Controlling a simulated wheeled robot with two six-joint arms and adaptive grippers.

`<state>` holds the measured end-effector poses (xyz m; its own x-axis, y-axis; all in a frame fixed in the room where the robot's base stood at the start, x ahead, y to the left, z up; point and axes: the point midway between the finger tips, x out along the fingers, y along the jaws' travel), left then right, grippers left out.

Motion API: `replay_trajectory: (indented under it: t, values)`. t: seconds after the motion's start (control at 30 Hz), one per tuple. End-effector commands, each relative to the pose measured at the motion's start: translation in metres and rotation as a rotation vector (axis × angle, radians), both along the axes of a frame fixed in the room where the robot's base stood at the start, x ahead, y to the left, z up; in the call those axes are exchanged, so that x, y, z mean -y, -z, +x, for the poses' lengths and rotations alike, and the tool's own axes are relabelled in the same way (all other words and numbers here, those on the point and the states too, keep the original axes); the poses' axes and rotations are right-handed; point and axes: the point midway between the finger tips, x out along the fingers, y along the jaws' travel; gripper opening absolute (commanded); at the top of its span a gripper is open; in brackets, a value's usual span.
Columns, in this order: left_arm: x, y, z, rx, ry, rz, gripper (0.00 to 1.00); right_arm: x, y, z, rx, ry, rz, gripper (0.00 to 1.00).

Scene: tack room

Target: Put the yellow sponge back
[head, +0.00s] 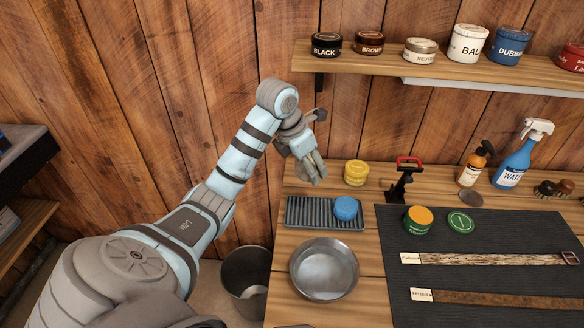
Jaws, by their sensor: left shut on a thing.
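My left gripper (315,170) is above the left back part of the bench, pointing down. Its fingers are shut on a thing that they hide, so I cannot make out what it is. A round yellow object (356,174), looking more like a lidded tin than a sponge, stands just right of the fingers, apart from them in the picture. A round blue sponge (346,208) lies on the right part of the dark ribbed tray (302,212). The tray's left part is bare. No plain yellow sponge shows clearly. My right gripper is out of view.
A metal bowl (324,268) stands in front of the tray, a bin (246,270) left of the bench. A red-topped black stand (403,180), an open green tin (418,220) and spray bottles (513,165) are to the right. A shelf (375,66) with tins hangs above.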

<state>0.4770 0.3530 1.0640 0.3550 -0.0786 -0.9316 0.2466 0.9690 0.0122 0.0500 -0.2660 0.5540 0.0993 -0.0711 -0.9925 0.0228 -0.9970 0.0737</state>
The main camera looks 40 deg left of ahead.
Motion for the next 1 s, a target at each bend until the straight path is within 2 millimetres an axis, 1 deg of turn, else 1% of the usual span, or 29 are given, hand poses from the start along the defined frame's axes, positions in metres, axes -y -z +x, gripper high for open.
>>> replay_trajectory:
  t: [0.03,0.1,0.13,0.33,0.43,0.47,0.53,0.57,0.63,0.67,0.7,0.83,0.9,1.0]
  values:
    - [-0.008,-0.012,0.007,0.009,0.045,-0.007,0.25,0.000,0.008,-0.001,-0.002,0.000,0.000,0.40]
    - [-0.014,-0.027,0.011,0.014,0.102,-0.016,0.25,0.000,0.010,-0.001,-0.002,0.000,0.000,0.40]
    - [-0.015,-0.031,0.012,0.018,0.117,-0.018,0.25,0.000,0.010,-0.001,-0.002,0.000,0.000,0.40]
    - [-0.016,-0.034,0.011,0.019,0.126,-0.020,0.25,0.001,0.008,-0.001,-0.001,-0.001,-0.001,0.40]
    - [-0.016,-0.027,0.011,0.019,0.126,-0.020,0.25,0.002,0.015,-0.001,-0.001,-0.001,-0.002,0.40]
    - [-0.016,-0.022,0.011,0.019,0.126,-0.020,0.25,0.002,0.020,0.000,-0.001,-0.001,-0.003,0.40]
    - [-0.015,-0.001,0.011,0.018,0.125,-0.020,0.25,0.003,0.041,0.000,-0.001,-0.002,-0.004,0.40]
    - [-0.015,0.010,0.011,0.018,0.125,-0.020,0.25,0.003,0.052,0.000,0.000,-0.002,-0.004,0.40]
    - [-0.015,0.038,0.011,0.018,0.125,-0.020,0.25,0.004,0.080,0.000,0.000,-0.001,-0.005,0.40]
    - [-0.015,0.048,0.011,0.014,0.125,-0.020,0.25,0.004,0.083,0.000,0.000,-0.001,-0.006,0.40]
    - [-0.015,0.058,0.010,0.009,0.125,-0.020,0.25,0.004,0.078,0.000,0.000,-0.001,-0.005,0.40]
    - [-0.015,0.098,0.010,0.011,0.124,-0.021,0.25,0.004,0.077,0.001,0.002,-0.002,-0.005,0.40]
    - [-0.015,0.113,0.010,0.013,0.124,-0.019,0.25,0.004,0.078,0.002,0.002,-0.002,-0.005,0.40]
    - [-0.015,0.127,0.010,0.014,0.123,-0.019,0.25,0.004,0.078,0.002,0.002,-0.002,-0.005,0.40]
